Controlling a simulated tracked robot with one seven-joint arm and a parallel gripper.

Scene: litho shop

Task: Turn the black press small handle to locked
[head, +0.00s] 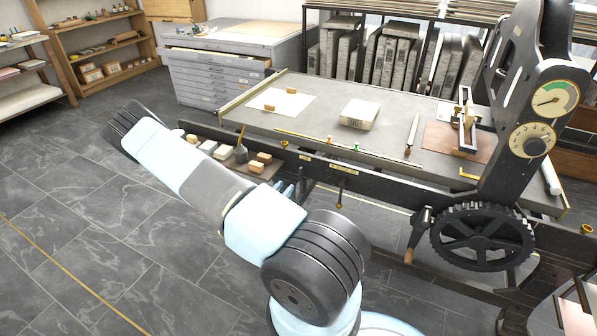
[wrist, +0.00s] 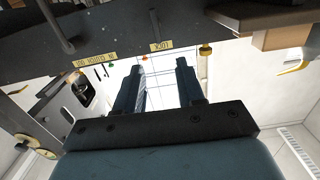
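The black press (head: 400,180) has a dark front rail. A small handle (head: 340,190) hangs almost straight down from this rail, below a brass label. It also shows in the wrist view as a dark rod (wrist: 56,24) at the upper left. A second brass label, reading LOCK upside down (wrist: 161,46), sits on the rail to one side of the handle. My gripper (wrist: 160,66) is open and empty, its fingers pointing at the rail near the LOCK label, apart from the handle. In the head view my gripper (head: 290,188) is mostly hidden by my arm.
A large black gear wheel (head: 482,237) and a wooden-handled crank (head: 416,236) stand right of the handle. A brass knob (head: 284,144) sits on the rail at left. A small shelf (head: 228,160) with blocks is left of my gripper.

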